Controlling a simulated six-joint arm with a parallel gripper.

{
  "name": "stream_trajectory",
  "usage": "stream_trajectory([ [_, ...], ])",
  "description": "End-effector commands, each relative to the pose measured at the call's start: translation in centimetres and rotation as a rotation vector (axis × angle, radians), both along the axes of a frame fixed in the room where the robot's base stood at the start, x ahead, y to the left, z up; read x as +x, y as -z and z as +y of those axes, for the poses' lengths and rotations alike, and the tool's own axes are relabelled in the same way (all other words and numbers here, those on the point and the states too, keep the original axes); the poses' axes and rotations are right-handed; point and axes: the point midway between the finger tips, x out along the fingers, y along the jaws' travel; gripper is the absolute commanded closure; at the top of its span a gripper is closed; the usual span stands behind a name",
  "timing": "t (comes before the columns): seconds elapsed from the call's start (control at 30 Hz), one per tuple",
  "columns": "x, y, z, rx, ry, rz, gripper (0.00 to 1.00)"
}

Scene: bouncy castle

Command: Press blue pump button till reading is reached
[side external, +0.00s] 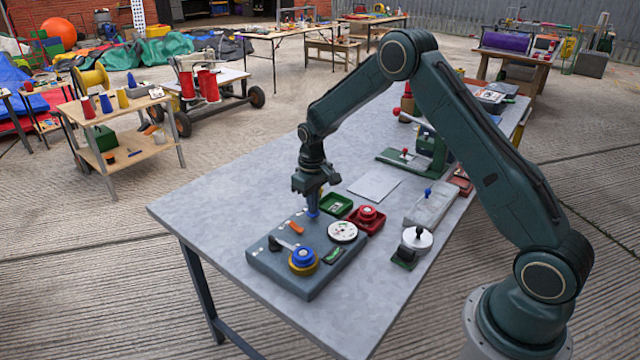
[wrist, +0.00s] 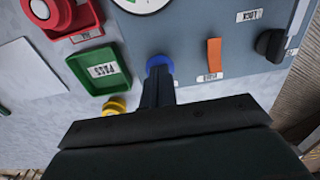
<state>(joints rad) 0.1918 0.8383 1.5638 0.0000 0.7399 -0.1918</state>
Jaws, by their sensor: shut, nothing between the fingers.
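The blue pump button (wrist: 158,62) sits near the edge of a grey-blue panel (side external: 262,262). It also shows in the side external view (side external: 312,213), directly below my gripper. My gripper (side external: 313,205) points down with its fingers shut and empty. In the wrist view, the shut fingertips (wrist: 157,76) overlap the button and hide part of it. They are at or just above its top; I cannot tell whether it is pressed. The round white gauge (side external: 342,231) is on the same panel. It is cut off in the wrist view (wrist: 143,3), and its reading is too small to tell.
The panel also carries an orange switch (side external: 296,228), a black knob (wrist: 270,44) and a larger blue knob (side external: 303,255) with a yellow ring. A green PASS tray (wrist: 98,91) and a red tray (side external: 377,223) with a red button stand beside it. The table's left end is clear.

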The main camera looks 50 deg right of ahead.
Motion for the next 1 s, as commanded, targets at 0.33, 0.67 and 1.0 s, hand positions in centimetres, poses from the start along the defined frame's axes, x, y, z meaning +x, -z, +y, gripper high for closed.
stream_trajectory([
  [0.33,0.0,-1.8,0.0,0.0,0.0,0.0,1.0],
  [0.67,0.0,-3.4,0.0,0.0,0.0,-0.001,1.0],
  [1.0,0.0,-4.9,0.0,0.0,0.0,-0.001,1.0],
])
